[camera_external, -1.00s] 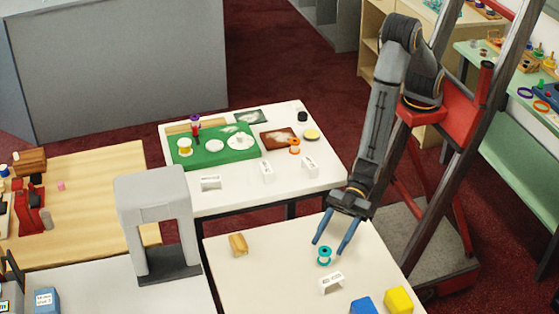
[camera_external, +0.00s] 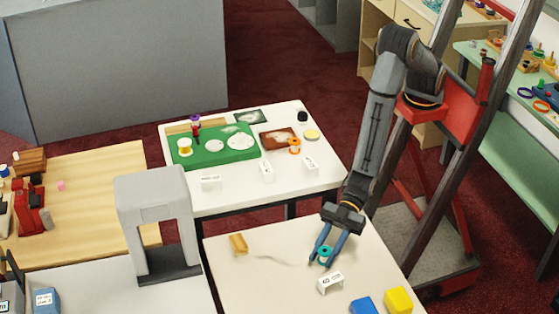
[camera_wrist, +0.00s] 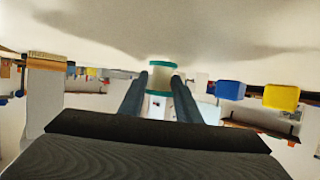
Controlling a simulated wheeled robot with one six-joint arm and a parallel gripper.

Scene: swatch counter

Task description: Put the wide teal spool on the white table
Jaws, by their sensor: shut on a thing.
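The wide teal spool (camera_external: 325,252) is on the near white table (camera_external: 270,287), between the fingers of my gripper (camera_external: 320,255). In the wrist view the spool (camera_wrist: 161,66) shows teal rims with a pale middle, and the fingertips of my gripper (camera_wrist: 160,80) press on it from both sides. My gripper is shut on the spool. Whether the spool still touches the tabletop is hard to tell. A second white table (camera_external: 237,205) stands behind, with a green board on it.
A white label stand (camera_external: 330,283), a blue block (camera_external: 363,306) and a yellow block (camera_external: 398,299) are near the spool. A tan block (camera_external: 238,244) lies to the left. A grey arch (camera_external: 153,195) stands further left. On the back table are a green board (camera_external: 215,158) and an orange spool (camera_external: 295,146).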

